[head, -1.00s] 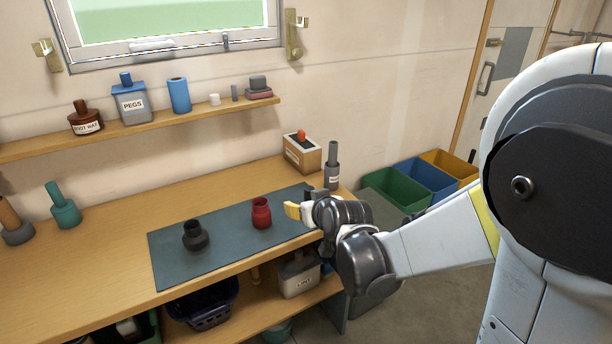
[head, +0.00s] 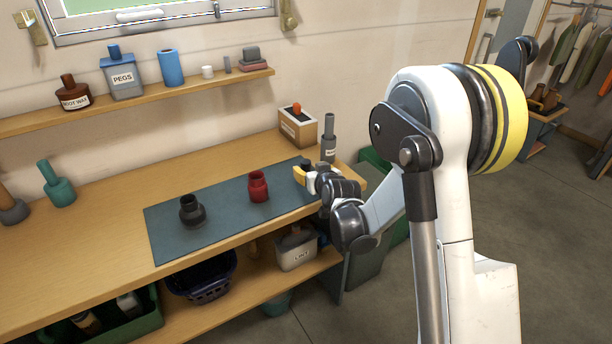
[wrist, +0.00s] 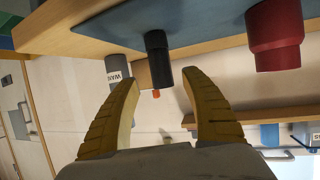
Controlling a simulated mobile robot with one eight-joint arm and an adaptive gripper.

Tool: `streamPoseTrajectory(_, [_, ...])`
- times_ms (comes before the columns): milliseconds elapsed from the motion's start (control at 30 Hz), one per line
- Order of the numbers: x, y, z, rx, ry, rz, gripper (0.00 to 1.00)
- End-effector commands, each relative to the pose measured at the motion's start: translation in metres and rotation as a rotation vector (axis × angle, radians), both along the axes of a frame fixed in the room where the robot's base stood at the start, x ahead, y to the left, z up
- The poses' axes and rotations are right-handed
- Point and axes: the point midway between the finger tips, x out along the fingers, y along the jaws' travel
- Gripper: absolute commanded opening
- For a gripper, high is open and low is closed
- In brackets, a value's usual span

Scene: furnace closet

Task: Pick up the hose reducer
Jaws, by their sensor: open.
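A dark stepped tube, apparently the hose reducer (wrist: 158,58), stands on the blue-grey mat in the upside-down wrist view. It lies ahead of my gripper (wrist: 165,78), in the gap between the yellow fingers. The fingers are apart with nothing held. In the head view my gripper (head: 303,174) is at the mat's right end and mostly hides that tube. A red stepped piece (head: 259,186) stands on the mat left of my gripper; it also shows in the wrist view (wrist: 274,36). A wider black stepped piece (head: 192,211) stands farther left on the mat.
The mat (head: 225,215) lies on a wooden bench. A wooden box with an orange top (head: 298,128) and a grey labelled bottle (head: 329,138) stand behind my gripper. A shelf (head: 140,103) with several items runs along the wall. The mat between the pieces is clear.

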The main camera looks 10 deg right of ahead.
Motion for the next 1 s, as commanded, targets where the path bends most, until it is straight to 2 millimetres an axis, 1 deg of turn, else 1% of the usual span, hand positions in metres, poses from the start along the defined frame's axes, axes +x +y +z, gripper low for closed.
streamPoseTrajectory(33, [0.007,0.002,-0.007,0.0,0.0,0.001,0.55])
streamPoseTrajectory(200, [0.031,0.005,-0.017,-0.001,0.0,0.001,0.55])
streamPoseTrajectory(300, [0.035,0.005,-0.017,-0.001,0.0,0.001,0.55])
streamPoseTrajectory(433, [0.034,0.005,-0.016,0.0,0.0,0.0,0.55])
streamPoseTrajectory(467, [0.034,0.005,-0.016,0.0,0.0,0.0,0.53])
streamPoseTrajectory(500, [0.034,0.005,-0.015,0.0,0.0,0.0,0.41])
streamPoseTrajectory(567, [0.034,0.005,-0.015,0.0,0.0,0.0,0.23])
streamPoseTrajectory(600, [0.034,0.005,-0.015,0.0,0.0,0.0,0.1])
streamPoseTrajectory(633, [0.034,0.005,-0.016,0.0,0.0,0.0,0.01])
streamPoseTrajectory(667, [0.034,0.005,-0.016,0.0,0.0,0.0,0.0])
streamPoseTrajectory(1000, [0.034,0.005,-0.015,0.0,0.001,0.0,0.0])
